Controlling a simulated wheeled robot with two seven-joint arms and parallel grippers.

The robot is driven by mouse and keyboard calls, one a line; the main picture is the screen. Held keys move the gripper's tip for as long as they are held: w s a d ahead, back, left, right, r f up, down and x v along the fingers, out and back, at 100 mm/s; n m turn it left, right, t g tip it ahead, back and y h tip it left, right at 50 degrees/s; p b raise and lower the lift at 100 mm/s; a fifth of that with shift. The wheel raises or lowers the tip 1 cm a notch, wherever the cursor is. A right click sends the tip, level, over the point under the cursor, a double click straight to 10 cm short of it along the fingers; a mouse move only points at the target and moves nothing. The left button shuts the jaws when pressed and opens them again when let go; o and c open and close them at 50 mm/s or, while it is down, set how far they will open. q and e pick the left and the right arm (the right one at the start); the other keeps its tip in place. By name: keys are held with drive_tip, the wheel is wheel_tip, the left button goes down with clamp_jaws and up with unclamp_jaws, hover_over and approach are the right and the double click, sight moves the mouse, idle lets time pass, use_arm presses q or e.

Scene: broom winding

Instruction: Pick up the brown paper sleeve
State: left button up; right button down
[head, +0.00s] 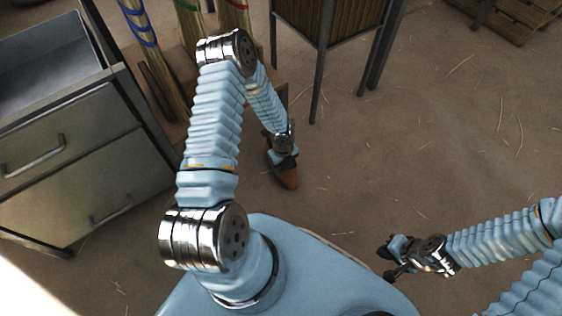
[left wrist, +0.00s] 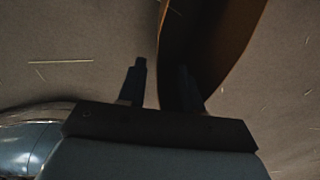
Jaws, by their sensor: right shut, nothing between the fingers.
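The brown paper sleeve (head: 287,178) shows in the head view just below my left gripper (head: 283,157), whose arm partly hides it. In the left wrist view the sleeve (left wrist: 238,35) rises at upper right as a curved brown sheet with a dark inner side. In that view my left gripper (left wrist: 160,82) has its fingers apart. The right-hand finger overlaps the sleeve's dark side; the left-hand finger stands clear, with floor showing in the gap. I cannot tell whether the sleeve touches the finger or the floor. My right gripper (head: 388,263) is shut and empty at lower right.
A metal drawer cabinet (head: 75,150) stands at the left. Poles with coloured bands (head: 140,25) stand at the upper left. A slatted wooden bin (head: 305,20) on dark legs is at the top, a pallet (head: 515,18) at upper right. Open floor (head: 430,130) lies at the right.

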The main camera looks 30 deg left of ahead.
use_arm(q)
hover_over(283, 181)
drive_tip(key=f, duration=0.4)
drive_tip(key=shift+w+a+f+b, duration=0.2)
drive_tip(key=shift+w+f+b, duration=0.05)
drive_tip(key=shift+b, duration=0.05)
clamp_jaws()
